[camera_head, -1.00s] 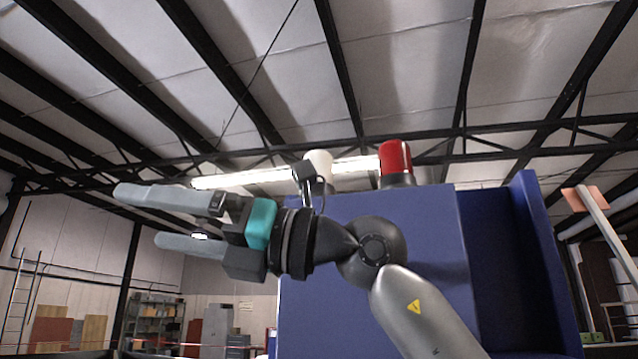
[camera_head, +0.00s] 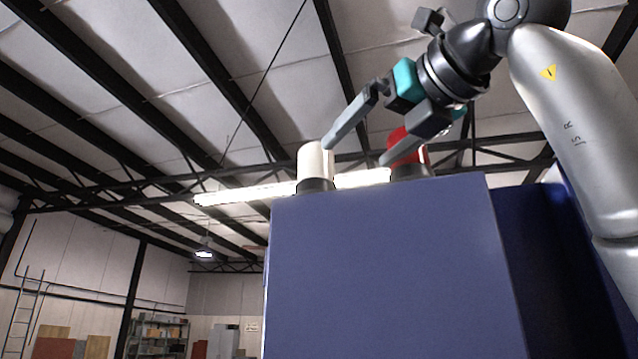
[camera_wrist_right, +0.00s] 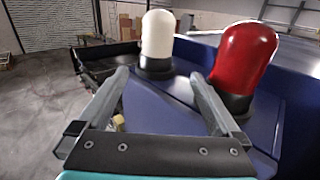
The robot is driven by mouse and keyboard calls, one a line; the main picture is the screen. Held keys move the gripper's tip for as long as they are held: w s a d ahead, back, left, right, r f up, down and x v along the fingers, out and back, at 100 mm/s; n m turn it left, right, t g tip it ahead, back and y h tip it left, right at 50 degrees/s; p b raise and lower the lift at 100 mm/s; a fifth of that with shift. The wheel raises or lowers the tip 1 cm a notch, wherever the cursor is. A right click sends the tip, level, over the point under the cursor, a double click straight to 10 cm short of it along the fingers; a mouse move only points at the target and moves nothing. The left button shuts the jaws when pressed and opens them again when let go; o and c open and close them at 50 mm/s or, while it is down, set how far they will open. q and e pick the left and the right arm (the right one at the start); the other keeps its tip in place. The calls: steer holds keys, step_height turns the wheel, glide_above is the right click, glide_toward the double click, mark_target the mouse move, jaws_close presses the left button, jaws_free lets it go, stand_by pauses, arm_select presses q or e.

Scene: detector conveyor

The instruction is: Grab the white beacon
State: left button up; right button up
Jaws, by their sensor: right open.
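The white beacon (camera_head: 313,165) stands upright on a dark base on top of the blue cabinet (camera_head: 380,260). In the right wrist view the white beacon (camera_wrist_right: 157,35) is ahead, between the lines of the two fingers and beyond their tips. My right gripper (camera_head: 356,152) is open and empty, pointing down-left from above the cabinet. In the head view one fingertip overlaps the beacon's right edge; I cannot tell whether they touch. My left gripper is not in view.
A red beacon (camera_head: 411,154) stands right of the white one, partly hidden behind my right gripper. In the right wrist view the red beacon (camera_wrist_right: 243,58) is close to the right finger. Shelves (camera_head: 158,335) stand far off at the left.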

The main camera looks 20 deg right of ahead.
mark_target(326, 174)
steer(key=w, duration=0.2)
steer(key=w+a+p, duration=0.1)
steer(key=w, duration=0.1)
steer(key=w+p, duration=0.1)
steer(key=w, duration=0.1)
steer(key=shift+w+a, duration=0.35)
steer(key=shift+w, duration=0.05)
steer(key=shift+w+a, duration=0.1)
steer(key=shift+w, duration=0.3)
steer(key=shift+w+a+r+p, duration=0.1)
steer(key=shift+w+a+p, duration=0.1)
steer(key=shift+p, duration=0.2)
steer(key=shift+w, duration=0.35)
steer(key=w+p, duration=0.2)
steer(key=w, duration=0.1)
steer(key=shift+w+a+r, duration=0.15)
steer(key=shift+w+a, duration=0.1)
steer(key=shift+a, duration=0.1)
steer(key=shift+w+a+p, duration=0.1)
steer(key=shift+w+p, duration=0.25)
steer(key=shift+w, duration=0.1)
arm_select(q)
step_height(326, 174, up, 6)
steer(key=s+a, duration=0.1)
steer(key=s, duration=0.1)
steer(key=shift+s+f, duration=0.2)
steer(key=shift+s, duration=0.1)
arm_select(e)
steer(key=shift+c, duration=0.4)
